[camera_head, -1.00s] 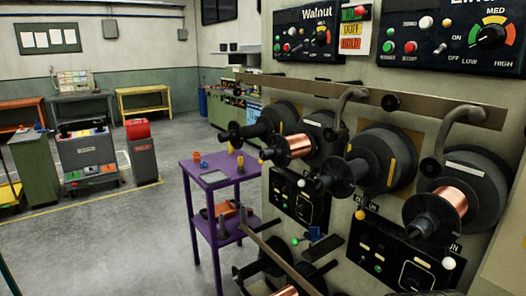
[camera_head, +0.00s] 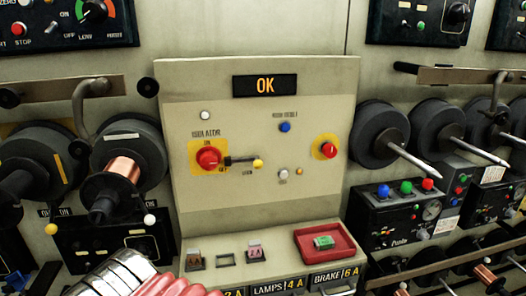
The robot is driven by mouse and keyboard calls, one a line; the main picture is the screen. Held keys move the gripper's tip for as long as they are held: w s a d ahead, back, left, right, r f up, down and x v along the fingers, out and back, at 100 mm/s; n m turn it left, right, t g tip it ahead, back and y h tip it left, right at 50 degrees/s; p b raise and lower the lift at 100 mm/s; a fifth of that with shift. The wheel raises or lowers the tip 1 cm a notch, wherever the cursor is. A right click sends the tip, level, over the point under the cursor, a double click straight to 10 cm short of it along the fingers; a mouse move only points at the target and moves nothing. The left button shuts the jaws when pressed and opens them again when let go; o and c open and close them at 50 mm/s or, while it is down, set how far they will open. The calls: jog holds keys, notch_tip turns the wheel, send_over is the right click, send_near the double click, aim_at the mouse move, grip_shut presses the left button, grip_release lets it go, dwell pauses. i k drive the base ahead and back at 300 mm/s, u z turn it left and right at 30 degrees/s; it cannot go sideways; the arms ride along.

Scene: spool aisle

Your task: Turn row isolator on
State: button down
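The row isolator (camera_head: 208,158) is a red round knob on a yellow plate, at the left of a beige panel in the head view. Labels beside it read ISOLATOR, ON and OFF. Which way the knob is turned is too small to tell. A short dark bar with a yellow ball tip (camera_head: 258,163) reaches out to its right, near the word LOCK. A white lamp or button (camera_head: 205,115) sits above it. My gripper is not in view.
The panel also has an OK display (camera_head: 265,85), a blue button (camera_head: 285,127) and a second red knob (camera_head: 328,149). Below is a ledge with a red tray (camera_head: 325,244) holding a green piece. Spools (camera_head: 123,170) and spindles (camera_head: 410,160) jut out on both sides.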

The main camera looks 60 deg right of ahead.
aim_at(208, 157)
jog(key=z, duration=2.05)
